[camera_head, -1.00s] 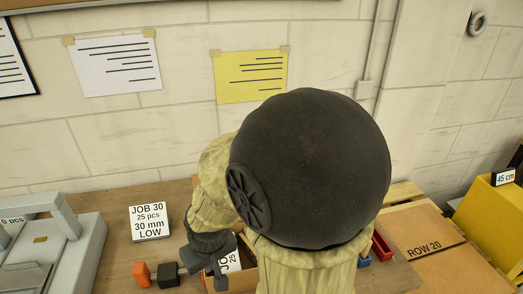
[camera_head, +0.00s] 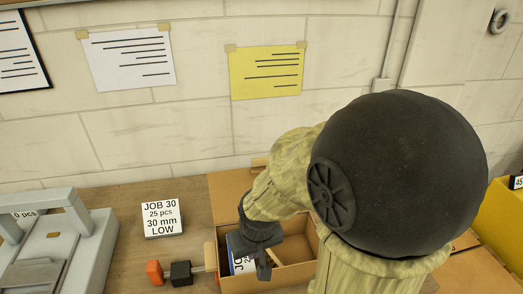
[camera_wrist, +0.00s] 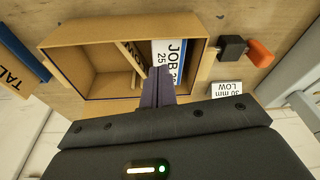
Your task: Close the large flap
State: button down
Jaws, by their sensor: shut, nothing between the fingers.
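An open cardboard box (camera_head: 298,275) stands on the bench, partly hidden by my arm. A brown cardboard panel (camera_head: 226,190), apparently the large flap, lies open behind it; my arm covers much of it. In the wrist view the box (camera_wrist: 88,45) shows its inside, with a slanted divider and a white and blue JOB card (camera_wrist: 170,52) at one end. My gripper (camera_head: 263,270) is over the card end of the box. In the wrist view its fingers (camera_wrist: 160,72) are together and empty, above the box's edge; contact cannot be told.
A black block (camera_head: 181,273) and an orange block (camera_head: 154,272) are left of the box. A JOB 30 sign (camera_head: 160,219) and a grey machine (camera_head: 75,255) stand farther left. A yellow bin (camera_head: 500,222) is at the right.

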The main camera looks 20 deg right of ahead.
jog(key=w+d+r+m+g+p, duration=0.1)
jog(key=w+d+r+p, duration=0.4)
jog(key=w+r, duration=0.4)
jog(key=w+d+r+m+p, duration=0.1)
jog(key=w+d+r+p, duration=0.5)
jog(key=w, duration=1.1)
notch_tip(320, 180, up, 4)
jog(key=shift+w+d+r+g, duration=0.2)
jog(key=shift+w+d+g, duration=0.15)
jog(key=shift+d, duration=0.25)
jog(key=shift+f, duration=0.15)
jog(key=s+f+p, duration=0.3)
jog(key=f+p, duration=0.3)
jog(key=f, duration=0.2)
jog(key=shift+a+f, duration=0.35)
jog(key=shift+s, duration=0.1)
jog(key=shift+s+b, duration=0.1)
jog(key=shift+b, duration=0.4)
